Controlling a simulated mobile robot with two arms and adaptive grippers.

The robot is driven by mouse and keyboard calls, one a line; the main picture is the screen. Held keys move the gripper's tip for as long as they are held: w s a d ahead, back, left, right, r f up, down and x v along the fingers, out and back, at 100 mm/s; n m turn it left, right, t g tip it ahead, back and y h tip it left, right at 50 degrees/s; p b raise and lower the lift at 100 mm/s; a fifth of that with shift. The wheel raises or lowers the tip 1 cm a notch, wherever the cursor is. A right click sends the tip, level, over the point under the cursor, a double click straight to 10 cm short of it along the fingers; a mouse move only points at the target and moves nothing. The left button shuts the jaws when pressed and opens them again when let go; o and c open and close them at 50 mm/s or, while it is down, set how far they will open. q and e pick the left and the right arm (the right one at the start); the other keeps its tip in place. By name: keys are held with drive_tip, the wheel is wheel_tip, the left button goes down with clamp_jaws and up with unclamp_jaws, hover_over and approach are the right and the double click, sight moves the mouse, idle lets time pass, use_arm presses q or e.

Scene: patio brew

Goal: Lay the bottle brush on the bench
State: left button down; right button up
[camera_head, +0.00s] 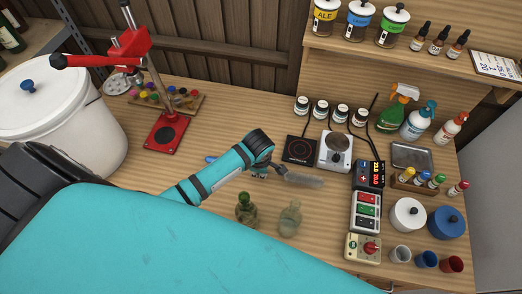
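The bottle brush (304,181) shows grey bristles to the right of my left gripper (268,170). A blue handle end shows to the left of my arm, in line with the bristles. The middle of the brush is hidden by my wrist and fingers. My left gripper points down over the middle of the bench (225,125) and appears shut on the brush, which lies roughly level. I cannot tell whether the brush touches the wood. My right gripper is not in view.
A green bottle (246,208) and a pale bottle (290,217) stand just in front of the brush. A hot plate (335,150), a black induction plate (299,150) and control boxes (366,211) are behind and right. A red capper (165,132) and white bucket (70,115) stand left.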

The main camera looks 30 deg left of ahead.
use_arm(q)
drive_tip(key=shift+f, duration=0.1)
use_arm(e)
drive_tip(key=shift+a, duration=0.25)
use_arm(q)
drive_tip(key=c, duration=1.4)
unclamp_jaws()
wheel_tip(320, 180, up, 12)
drive_tip(key=s, duration=0.2)
drive_tip(key=shift+d, duration=0.4)
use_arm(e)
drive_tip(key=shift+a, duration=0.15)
use_arm(q)
drive_tip(key=shift+s+f, duration=0.1)
drive_tip(key=shift+f, duration=0.05)
